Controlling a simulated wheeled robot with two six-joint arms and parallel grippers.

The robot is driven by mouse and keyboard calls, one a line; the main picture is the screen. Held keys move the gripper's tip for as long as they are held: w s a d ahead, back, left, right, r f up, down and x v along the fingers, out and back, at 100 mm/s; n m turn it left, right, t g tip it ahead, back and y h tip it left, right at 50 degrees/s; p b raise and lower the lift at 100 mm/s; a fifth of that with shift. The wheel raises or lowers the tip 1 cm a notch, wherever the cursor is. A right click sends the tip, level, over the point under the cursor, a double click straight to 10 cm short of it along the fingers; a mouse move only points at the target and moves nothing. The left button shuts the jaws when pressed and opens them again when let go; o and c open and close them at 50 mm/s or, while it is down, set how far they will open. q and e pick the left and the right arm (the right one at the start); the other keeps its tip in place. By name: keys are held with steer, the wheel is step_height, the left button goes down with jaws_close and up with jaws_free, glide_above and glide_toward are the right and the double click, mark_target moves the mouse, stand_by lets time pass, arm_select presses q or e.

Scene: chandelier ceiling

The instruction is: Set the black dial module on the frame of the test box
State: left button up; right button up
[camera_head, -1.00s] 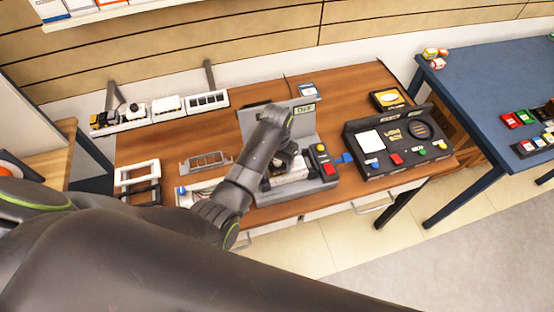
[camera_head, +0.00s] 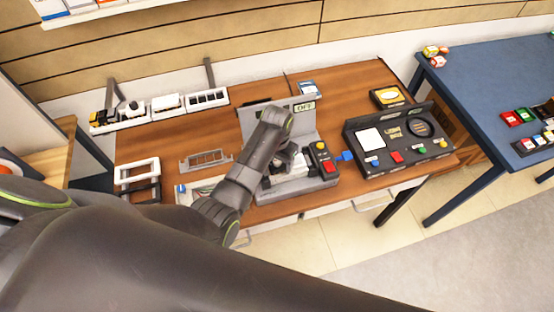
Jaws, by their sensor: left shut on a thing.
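The grey test box (camera_head: 305,135) stands at the middle of the wooden table, with a small display reading OFF on its upright back. A white frame-like part (camera_head: 286,174) lies on its base, partly covered by my arm. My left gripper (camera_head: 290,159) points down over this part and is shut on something. The held thing is mostly hidden by the gripper and wrist, so I cannot make out the black dial module or whether it touches the frame. My right gripper is not in view.
Yellow and red buttons (camera_head: 325,158) sit at the test box's right. A black control panel (camera_head: 398,145) stands further right. Loose white (camera_head: 136,172) and grey (camera_head: 206,160) frames lie left. A rack of modules (camera_head: 160,110) stands behind. A blue table (camera_head: 480,85) is far right.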

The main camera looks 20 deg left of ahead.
arm_select(q)
steer(key=shift+p, duration=0.35)
steer(key=shift+f, duration=0.1)
stand_by(0.4)
steer(key=o, duration=1.1)
steer(key=shift+c, duration=0.2)
steer(key=shift+a+r, duration=0.1)
steer(key=shift+r, duration=2.9)
